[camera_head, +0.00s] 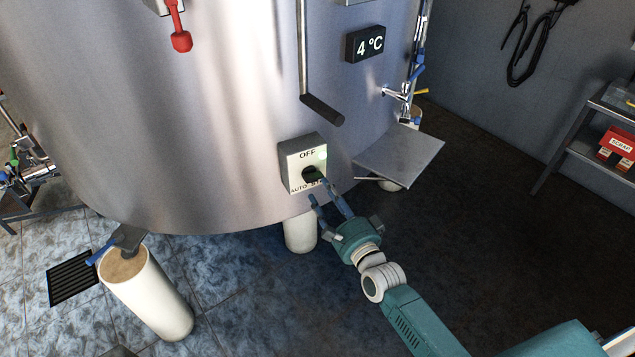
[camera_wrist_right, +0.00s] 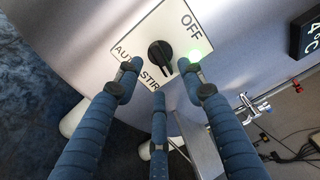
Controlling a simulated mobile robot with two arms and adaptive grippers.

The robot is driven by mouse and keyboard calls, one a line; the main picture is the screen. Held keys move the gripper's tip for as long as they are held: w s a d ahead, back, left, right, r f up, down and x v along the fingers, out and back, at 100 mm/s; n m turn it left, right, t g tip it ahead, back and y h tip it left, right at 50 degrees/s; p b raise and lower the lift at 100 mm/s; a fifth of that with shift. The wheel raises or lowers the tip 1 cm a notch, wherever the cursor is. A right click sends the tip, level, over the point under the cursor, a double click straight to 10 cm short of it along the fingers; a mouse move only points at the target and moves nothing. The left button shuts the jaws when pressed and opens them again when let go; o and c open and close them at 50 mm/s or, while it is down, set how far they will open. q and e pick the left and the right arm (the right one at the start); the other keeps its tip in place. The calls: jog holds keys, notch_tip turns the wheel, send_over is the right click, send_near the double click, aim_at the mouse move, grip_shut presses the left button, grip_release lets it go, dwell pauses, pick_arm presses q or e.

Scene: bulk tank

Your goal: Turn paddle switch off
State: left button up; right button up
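The paddle switch is a pale square box (camera_head: 291,160) on the front of the steel tank, marked OFF at the top and AUTO and STIR below. Its dark round knob (camera_wrist_right: 160,55) shows in the right wrist view, and a green light (camera_wrist_right: 194,55) glows beside it. I cannot tell for sure which mark the knob points to. My right gripper (camera_head: 319,190) is just in front of the switch's lower part. Its blue fingers (camera_wrist_right: 157,82) are spread, with two tips either side of the knob and a third below; contact is unclear. My left gripper is not in view.
A 4 °C display (camera_head: 370,43) and a grey rod (camera_head: 322,110) are above the switch. A flat metal shelf (camera_head: 400,155) and a tap (camera_head: 397,94) are to its right. A white post (camera_head: 148,295) stands at lower left. The dark floor at right is clear.

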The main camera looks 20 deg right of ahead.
aim_at(315, 182)
jog(key=w, duration=0.2)
jog(key=w+a, duration=0.1)
jog(key=w, duration=0.1)
jog(key=shift+w, duration=0.6)
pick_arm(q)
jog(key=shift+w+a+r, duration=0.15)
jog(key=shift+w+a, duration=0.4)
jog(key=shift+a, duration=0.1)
pick_arm(e)
grip_shut()
